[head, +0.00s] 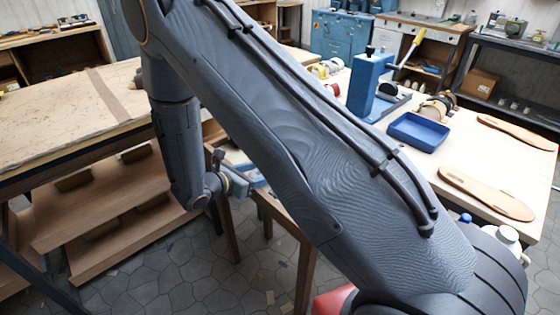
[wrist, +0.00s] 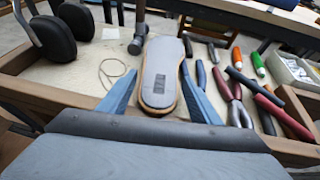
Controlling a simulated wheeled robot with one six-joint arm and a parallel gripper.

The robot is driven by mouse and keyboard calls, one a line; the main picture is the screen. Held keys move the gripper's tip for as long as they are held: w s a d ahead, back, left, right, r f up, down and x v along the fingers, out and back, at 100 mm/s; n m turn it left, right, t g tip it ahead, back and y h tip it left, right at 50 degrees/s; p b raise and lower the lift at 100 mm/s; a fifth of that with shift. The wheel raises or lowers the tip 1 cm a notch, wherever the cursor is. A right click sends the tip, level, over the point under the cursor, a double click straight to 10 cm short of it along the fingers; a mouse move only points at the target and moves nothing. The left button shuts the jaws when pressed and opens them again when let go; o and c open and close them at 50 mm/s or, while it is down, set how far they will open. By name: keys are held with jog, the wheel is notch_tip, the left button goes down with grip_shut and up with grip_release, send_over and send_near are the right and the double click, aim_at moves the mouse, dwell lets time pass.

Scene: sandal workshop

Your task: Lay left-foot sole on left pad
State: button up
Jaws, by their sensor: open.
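In the wrist view a grey-topped sole (wrist: 162,62) with a tan edge lies lengthwise, its near end bearing a dark square mark. My gripper (wrist: 157,72) is open, with one blue finger on each side of the sole's near half. Whether either finger touches it is hard to tell. In the head view my gripper (head: 240,183) is small and low beyond my arm, and the sole there is hidden. Two tan soles lie on the right bench, one nearer (head: 487,193) and one farther (head: 518,132). I cannot make out which thing is the left pad.
A wood-rimmed surface (wrist: 75,95) holds pliers (wrist: 236,100), orange- and green-handled tools and a wire loop (wrist: 117,73). Dark rounded pieces (wrist: 50,38) stand at its left. The right bench has a blue tray (head: 418,131) and a blue press (head: 370,85).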

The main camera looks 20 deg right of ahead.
jog(key=shift+x, duration=0.9)
jog(key=shift+a, duration=0.1)
jog(key=c, duration=1)
jog(key=shift+r, duration=0.1)
